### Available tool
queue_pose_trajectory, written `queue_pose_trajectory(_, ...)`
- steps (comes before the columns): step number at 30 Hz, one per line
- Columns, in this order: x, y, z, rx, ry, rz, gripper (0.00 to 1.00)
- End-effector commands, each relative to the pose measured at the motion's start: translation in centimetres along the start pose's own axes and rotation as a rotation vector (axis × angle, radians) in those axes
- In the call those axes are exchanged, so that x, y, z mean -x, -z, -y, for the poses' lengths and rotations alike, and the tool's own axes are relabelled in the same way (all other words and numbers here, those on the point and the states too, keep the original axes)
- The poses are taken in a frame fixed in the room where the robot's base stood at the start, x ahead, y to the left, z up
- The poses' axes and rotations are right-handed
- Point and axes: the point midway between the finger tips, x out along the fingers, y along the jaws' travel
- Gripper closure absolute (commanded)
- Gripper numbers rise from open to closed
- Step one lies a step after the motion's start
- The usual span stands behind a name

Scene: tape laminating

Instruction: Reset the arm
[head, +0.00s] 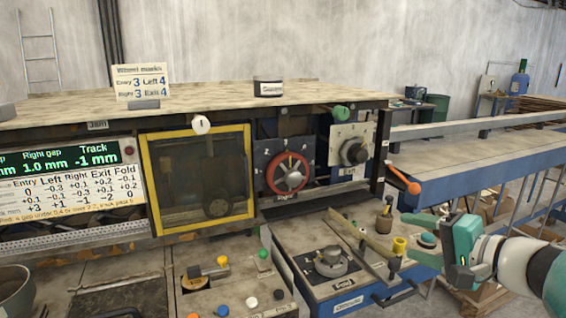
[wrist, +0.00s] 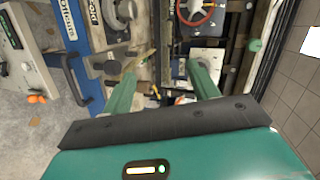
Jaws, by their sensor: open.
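My gripper (head: 424,236) is at the right of the head view, in front of the machine's right end. Its green fingers point left and stand apart with nothing between them. In the wrist view my gripper (wrist: 160,75) shows two spread green fingers, empty, with the machine's front beyond them. The red handwheel (head: 289,174) on the dark panel is to the left of my gripper, and also shows at the top of the wrist view (wrist: 194,10). An orange-knobbed lever (head: 403,181) sticks out from the machine just above my gripper.
A blue drawer unit (head: 340,285) with a round dial (head: 330,262) stands below and left of my gripper. A long rail (head: 480,125) runs right.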

Motion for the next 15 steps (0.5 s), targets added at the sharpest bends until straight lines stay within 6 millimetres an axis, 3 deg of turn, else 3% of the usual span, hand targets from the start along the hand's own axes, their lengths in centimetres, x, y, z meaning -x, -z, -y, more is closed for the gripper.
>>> queue_pose_trajectory(8,-1.6,-9.8,-4.5,0.204,-0.314,0.208,0.41)
queue_pose_trajectory(12,-0.6,-14.2,-7.9,0.393,-0.517,0.293,0.41)
queue_pose_trajectory(15,0.6,-16.1,-9.9,0.55,-0.647,0.323,0.41)
